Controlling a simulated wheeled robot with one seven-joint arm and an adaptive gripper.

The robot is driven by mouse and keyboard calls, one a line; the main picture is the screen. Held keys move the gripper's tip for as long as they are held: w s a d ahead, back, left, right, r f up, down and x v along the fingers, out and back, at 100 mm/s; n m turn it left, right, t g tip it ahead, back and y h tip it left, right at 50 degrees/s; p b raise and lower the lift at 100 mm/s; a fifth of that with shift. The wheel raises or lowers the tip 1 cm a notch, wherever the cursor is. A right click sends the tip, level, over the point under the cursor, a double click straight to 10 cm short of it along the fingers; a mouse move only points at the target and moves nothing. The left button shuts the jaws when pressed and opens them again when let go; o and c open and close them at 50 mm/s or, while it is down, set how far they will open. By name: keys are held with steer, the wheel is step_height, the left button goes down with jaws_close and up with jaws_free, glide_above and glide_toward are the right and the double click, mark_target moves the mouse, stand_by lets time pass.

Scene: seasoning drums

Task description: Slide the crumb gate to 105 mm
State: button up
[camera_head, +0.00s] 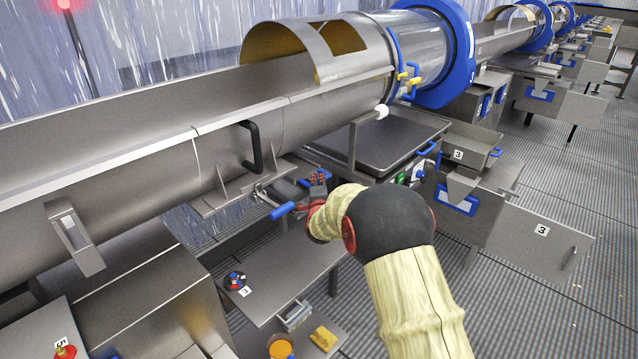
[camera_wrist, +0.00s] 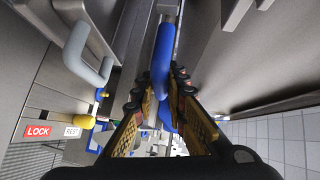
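My gripper (camera_head: 316,190) is below the long steel trough, partly hidden by my own wrist in the head view. In the wrist view my gripper (camera_wrist: 158,92) has its two yellow-padded fingers apart, with a blue bar handle (camera_wrist: 163,58) lying between them in the picture. Gaps show on both sides of the bar; I cannot tell how deep it sits. A blue handle (camera_head: 283,210) also shows left of my gripper in the head view. I cannot make out which part is the crumb gate, and no millimetre scale is readable.
A grey U-shaped handle (camera_wrist: 88,55), a red LOCK label (camera_wrist: 38,132) and a yellow knob (camera_wrist: 84,122) are at the wrist view's left. The trough (camera_head: 150,150) carries a black handle (camera_head: 251,147). A dark tray (camera_head: 385,140) is beyond; a steel shelf (camera_head: 290,275) is below.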

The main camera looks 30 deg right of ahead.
jaws_close()
stand_by(0.4)
steer(key=shift+s+d+f, duration=0.1)
steer(key=shift+s, duration=0.05)
steer(key=s+d+b, duration=0.3)
steer(key=s+b, duration=0.2)
steer(key=s, duration=0.4)
steer(key=shift+s+d+f, duration=0.15)
steer(key=shift+s+d, duration=0.1)
steer(key=shift+s, duration=0.15)
steer(key=shift+o, duration=0.7)
jaws_free()
steer(key=shift+o, duration=0.5)
steer(key=shift+s, duration=0.2)
steer(key=o, duration=0.3)
steer(key=shift+r, duration=0.2)
